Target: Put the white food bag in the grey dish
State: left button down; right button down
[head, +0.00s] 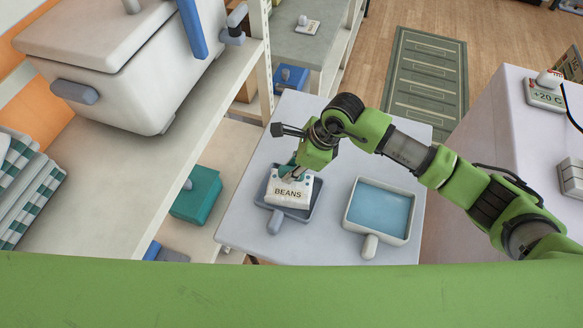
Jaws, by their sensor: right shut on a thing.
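The white food bag (289,193), marked BEANS, is upright at the grey dish (274,217). My right gripper (292,174) comes down from above and is shut on the top of the bag. The bag is within the dish's outline and hides much of its inside. I cannot tell whether its bottom rests on the dish floor or hangs just above it. The dish has a short handle towards the front. My left gripper is not in view.
A pale dish with a blue inside (351,222) stands to the right on the same light table (320,240). A teal box (196,194) is left of the table. A shelf with a big white cooler (120,75) rises at the left. A white counter (500,140) is at the right.

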jog(key=shift+f+b, duration=0.3)
jog(key=shift+f, duration=0.05)
jog(key=c, duration=1.7)
grip_release()
jog(key=v, duration=1.2)
jog(key=shift+s, duration=0.1)
